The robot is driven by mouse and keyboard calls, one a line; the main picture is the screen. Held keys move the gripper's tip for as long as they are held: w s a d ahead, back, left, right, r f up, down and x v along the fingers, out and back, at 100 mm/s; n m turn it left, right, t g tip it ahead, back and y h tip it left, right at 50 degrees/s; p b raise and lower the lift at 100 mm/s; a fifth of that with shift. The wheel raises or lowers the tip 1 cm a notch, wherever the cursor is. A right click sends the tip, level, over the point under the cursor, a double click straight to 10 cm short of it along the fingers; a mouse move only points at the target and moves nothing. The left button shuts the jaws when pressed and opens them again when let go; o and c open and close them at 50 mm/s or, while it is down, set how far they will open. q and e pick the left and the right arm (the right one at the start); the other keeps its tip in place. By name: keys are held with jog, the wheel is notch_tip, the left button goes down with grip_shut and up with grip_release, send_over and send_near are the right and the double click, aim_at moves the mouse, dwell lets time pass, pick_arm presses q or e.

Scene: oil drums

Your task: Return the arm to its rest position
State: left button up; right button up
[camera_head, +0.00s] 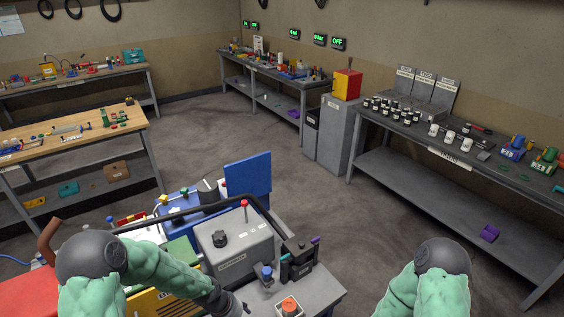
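My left arm (165,270), green with dark grey joints, comes in at the lower left and reaches right across the front of a grey machine (235,250). Its dark wrist end (228,303) meets the bottom edge of the picture, and I see no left fingers. My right arm (435,285) is bent at the lower right, over the floor, with only its upper part and dark joint showing. My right gripper is out of view. I see nothing held.
The machine has a black knob, a red-tipped lever (244,204) and a black device (298,258) on its right. A blue panel (248,176) stands behind it. A long bench (440,148) with several jars runs along the right. Open floor (330,205) lies between.

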pick_arm(q)
jog(key=s+d+f+b, duration=0.1)
jog(key=s+f+b, duration=0.5)
jog(key=f, duration=0.6)
jog(key=s+d+f+n+b, duration=0.1)
jog(key=s+d+f+b, duration=0.1)
jog(key=s+f+b, duration=0.5)
jog(key=shift+s+f+n+g, duration=0.3)
jog(key=shift+s+f+g, duration=0.1)
jog(key=shift+s+f, duration=1.85)
jog(key=shift+w+f, duration=0.2)
jog(key=shift+w, duration=0.05)
